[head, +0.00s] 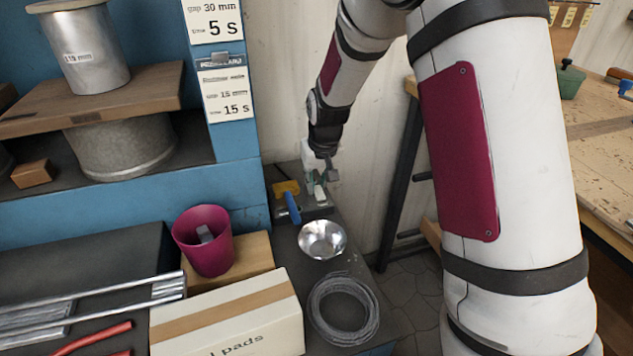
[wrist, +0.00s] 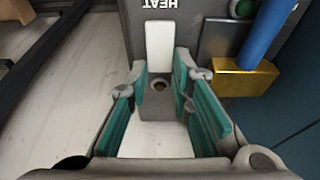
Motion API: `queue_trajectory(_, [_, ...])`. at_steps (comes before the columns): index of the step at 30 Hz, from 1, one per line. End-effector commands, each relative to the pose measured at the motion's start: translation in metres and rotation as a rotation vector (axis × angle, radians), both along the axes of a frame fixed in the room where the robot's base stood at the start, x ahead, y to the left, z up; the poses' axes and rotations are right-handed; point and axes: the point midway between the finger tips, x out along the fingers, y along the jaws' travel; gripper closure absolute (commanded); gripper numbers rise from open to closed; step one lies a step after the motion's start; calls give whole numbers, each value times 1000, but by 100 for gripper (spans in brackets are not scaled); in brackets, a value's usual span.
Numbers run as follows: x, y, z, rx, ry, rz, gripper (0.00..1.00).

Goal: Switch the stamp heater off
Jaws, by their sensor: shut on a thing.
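The stamp heater's dark grey panel (wrist: 133,25) shows at the top of the wrist view, with the word HEAT upside down on it. A white switch lever (wrist: 159,46) stands out below that word. My gripper (wrist: 160,70) has its teal-padded fingers on either side of the lever and is shut on it. A round hole shows just below, between the fingers. In the head view my gripper (head: 322,178) is small, down at the heater on the far end of the bench. The lever's position cannot be read there.
A brass block (wrist: 243,78) with a blue handle (wrist: 268,35) stands close to the right of my gripper in the wrist view. In the head view a metal bowl (head: 322,240), a wire coil (head: 343,308), a magenta cup (head: 204,241) and a carton (head: 228,322) lie nearer.

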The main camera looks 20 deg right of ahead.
Motion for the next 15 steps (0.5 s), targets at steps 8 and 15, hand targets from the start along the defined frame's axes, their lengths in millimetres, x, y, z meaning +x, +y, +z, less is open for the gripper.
queue_trajectory(8, [0,0,0,0,-2,1,100])
queue_trajectory(15, [0,0,0,0,-1,1,72])
